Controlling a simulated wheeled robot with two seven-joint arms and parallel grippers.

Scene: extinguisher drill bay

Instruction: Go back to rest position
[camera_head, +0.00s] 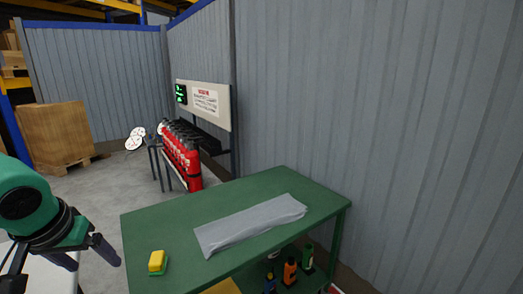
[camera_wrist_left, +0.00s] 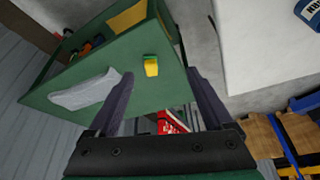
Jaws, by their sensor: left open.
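My left gripper (camera_head: 90,255) is at the lower left of the head view, beside the left edge of the green table (camera_head: 170,222). In the left wrist view its two dark fingers (camera_wrist_left: 160,95) stand wide apart with nothing between them touching either one. A yellow and green sponge (camera_head: 157,262) lies on the table's near left corner; it also shows in the left wrist view (camera_wrist_left: 151,66). A folded grey cloth (camera_head: 250,223) lies across the middle of the tabletop. My right gripper is in neither view.
Several red extinguishers (camera_head: 182,150) stand in a rack behind the table. Bottles (camera_head: 290,270) sit on the table's lower shelf. A large cardboard box (camera_head: 55,135) stands on a pallet at the far left. A white surface (camera_wrist_left: 265,50) shows in the left wrist view. Grey panels close off the right.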

